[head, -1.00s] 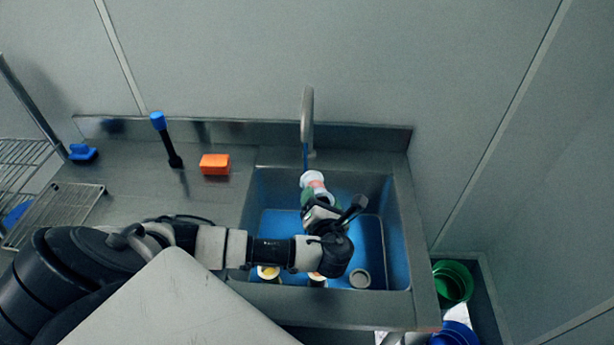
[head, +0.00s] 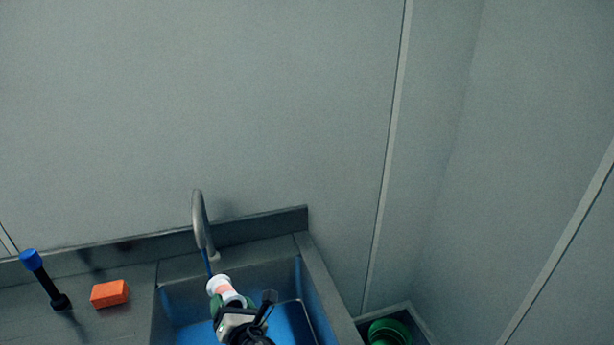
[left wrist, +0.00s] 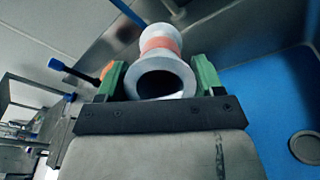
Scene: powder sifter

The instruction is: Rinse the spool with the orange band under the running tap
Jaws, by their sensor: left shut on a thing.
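The white spool with the orange band (head: 228,289) is in my left gripper (head: 223,303), above the sink. In the left wrist view the spool (left wrist: 160,62) sits between the green fingers of the left gripper (left wrist: 160,82), its hollow end facing the camera. The tap (head: 200,222) stands behind the sink. A thin blue stream of water (head: 207,262) comes down from it and meets the far end of the spool. The sink (head: 312,300) has a blue inside. My right gripper is not in view.
An orange block (head: 109,294) and a black-handled tool with a blue head (head: 44,278) are on the counter left of the sink. A green container (head: 388,332) is at the lower right. The drain (left wrist: 304,148) shows in the left wrist view.

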